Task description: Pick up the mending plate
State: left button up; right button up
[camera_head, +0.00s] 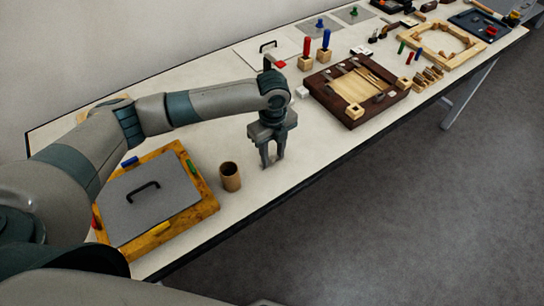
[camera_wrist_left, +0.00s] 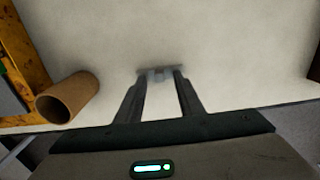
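A small grey metal piece, which looks like the mending plate (camera_wrist_left: 161,70), lies on the pale table just beyond my left fingertips in the left wrist view. My left gripper (camera_head: 272,163) points down close over the table, to the right of the brown cup. In the left wrist view the left gripper (camera_wrist_left: 160,82) has its fingers apart, with bare table showing between them. The fingertips overlap the near edge of the plate; I cannot tell whether they touch it. In the head view I cannot make out the plate near the fingers. My right gripper is out of view.
A brown cylindrical cup (camera_head: 230,177) stands left of the gripper. Left of it is a yellow-wood frame (camera_head: 207,204) around a grey panel with a black handle. A dark wooden tray (camera_head: 337,109) lies to the right. The table's front edge is close.

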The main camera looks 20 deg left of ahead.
pick_arm(q)
jog(key=shift+f, duration=0.5)
grip_shut()
jog(key=shift+r, duration=0.15)
